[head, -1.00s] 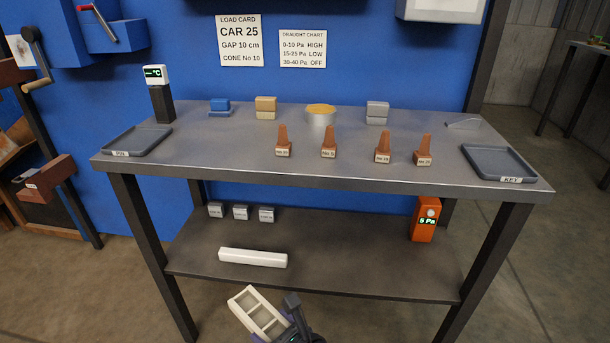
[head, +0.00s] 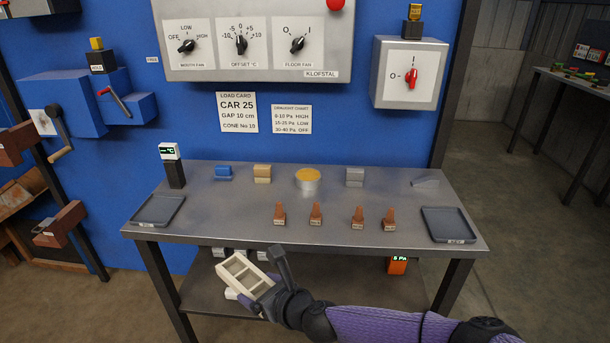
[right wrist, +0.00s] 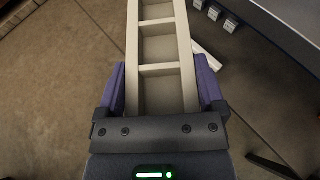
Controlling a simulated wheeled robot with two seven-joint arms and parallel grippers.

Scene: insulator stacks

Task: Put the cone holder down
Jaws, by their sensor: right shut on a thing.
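The cone holder (head: 243,277) is a cream, open-topped frame with several square compartments, all empty where I can see. My right gripper (head: 262,292) is shut on its near end and holds it in the air in front of the table's front edge. In the right wrist view the holder (right wrist: 158,50) runs up and away between the purple fingers of the right gripper (right wrist: 160,90). Several brown cones stand in a row on the table, among them one at the left (head: 279,214) and one at the right (head: 389,219). My left gripper is not in view.
The grey table (head: 230,230) has free room along its front. Dark trays stand at its left (head: 157,211) and right (head: 449,226) ends. A lower shelf (head: 200,293) holds small boxes and an orange meter (head: 398,266).

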